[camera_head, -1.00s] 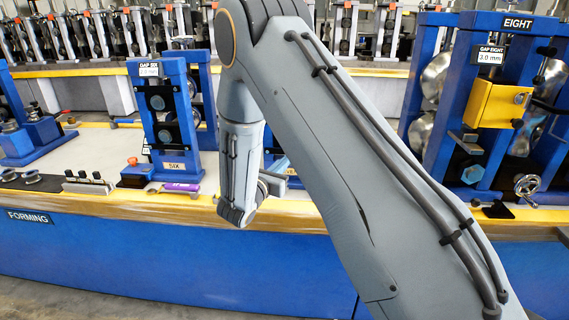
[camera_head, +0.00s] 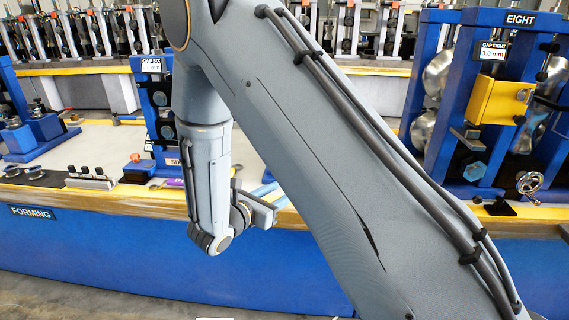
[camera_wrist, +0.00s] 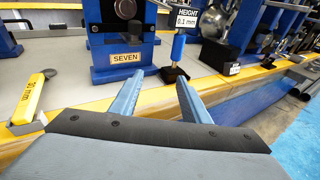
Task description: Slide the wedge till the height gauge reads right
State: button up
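The height gauge (camera_wrist: 178,47) stands at the bench edge in the wrist view, a blue post on a black foot with a display (camera_wrist: 187,17) that appears to read 0.1 mm. My gripper (camera_wrist: 160,78) is open and empty, its two blue fingers apart over the bench's yellow edge. The gauge's foot is just beyond the right fingertip. In the head view my arm hides the gauge, and the fingers are mostly hidden. I cannot make out a wedge for certain. A yellow bar (camera_wrist: 29,99) with a mm label lies at the left in the wrist view.
A blue stand marked SEVEN (camera_wrist: 125,58) is ahead of the fingers. In the head view, stand EIGHT (camera_head: 500,50) with a yellow block and handwheel (camera_head: 530,182) is at right, and stand SIX (camera_head: 151,90) at left. Free floor lies in front of the bench.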

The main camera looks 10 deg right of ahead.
jog(key=s+d+f+m+g+y, duration=0.2)
jog(key=s+f+m+g+y, duration=0.1)
jog(key=s+f+m+g, duration=0.3)
jog(key=s+d+f+m+g+y, duration=0.35)
jog(key=s+f, duration=0.25)
jog(key=f, duration=0.3)
jog(key=w+a+r+m+t+y+b, duration=0.1)
jog(key=w+a+r+m+t+y, duration=0.15)
jog(key=w+a+m+y, duration=0.4)
jog(key=w+d+r+m+t, duration=0.2)
jog(key=w+r+t, duration=0.1)
jog(key=w+d+r+m+t+y, duration=0.1)
jog(key=w+d+r+m+t, duration=0.1)
jog(key=w+r+m+t, duration=0.1)
jog(key=w+d+r+m+t+b, duration=0.1)
jog(key=w+d+r+m+t, duration=0.1)
jog(key=w+r+t, duration=0.2)
jog(key=shift+w+r+m+y, duration=0.25)
jog(key=shift+w+m+y, duration=0.05)
jog(key=shift+w, duration=0.2)
jog(key=w+d+r+m+t+h, duration=0.1)
jog(key=d+r+m+t+h, duration=0.1)
jog(key=d+r+t, duration=0.3)
jog(key=w+a+r, duration=0.1)
jog(key=w, duration=0.6)
jog(key=shift+w+a+g, duration=0.15)
jog(key=shift+w+g, duration=0.25)
